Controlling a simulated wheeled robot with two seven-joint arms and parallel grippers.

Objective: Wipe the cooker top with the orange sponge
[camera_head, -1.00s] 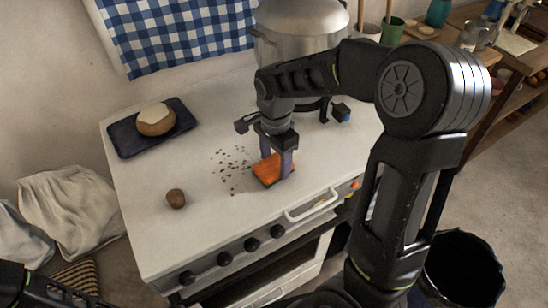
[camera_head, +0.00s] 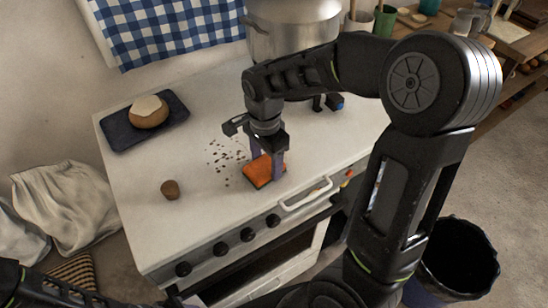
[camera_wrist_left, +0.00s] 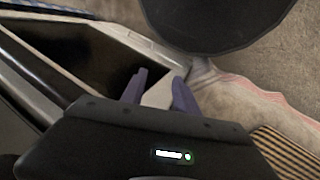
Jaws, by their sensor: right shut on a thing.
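The orange sponge (camera_head: 258,171) is at the white cooker top (camera_head: 150,235), near its front edge, just right of a patch of dark crumbs (camera_head: 222,160). My right gripper (camera_head: 267,168) points down and is shut on the sponge, one finger on each side. The sponge looks low at the surface; whether it presses flat on it I cannot tell. In the left wrist view my left gripper (camera_wrist_left: 159,92) has its two purple fingers apart with nothing held between them. It hangs off the cooker, above the floor area.
A dark tray (camera_head: 117,137) with a round loaf-like thing (camera_head: 149,112) lies at the back left. A small brown lump (camera_head: 170,189) sits left of the crumbs. A large metal pot (camera_head: 290,35) stands behind my right arm. A black bin (camera_head: 460,258) stands at the right.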

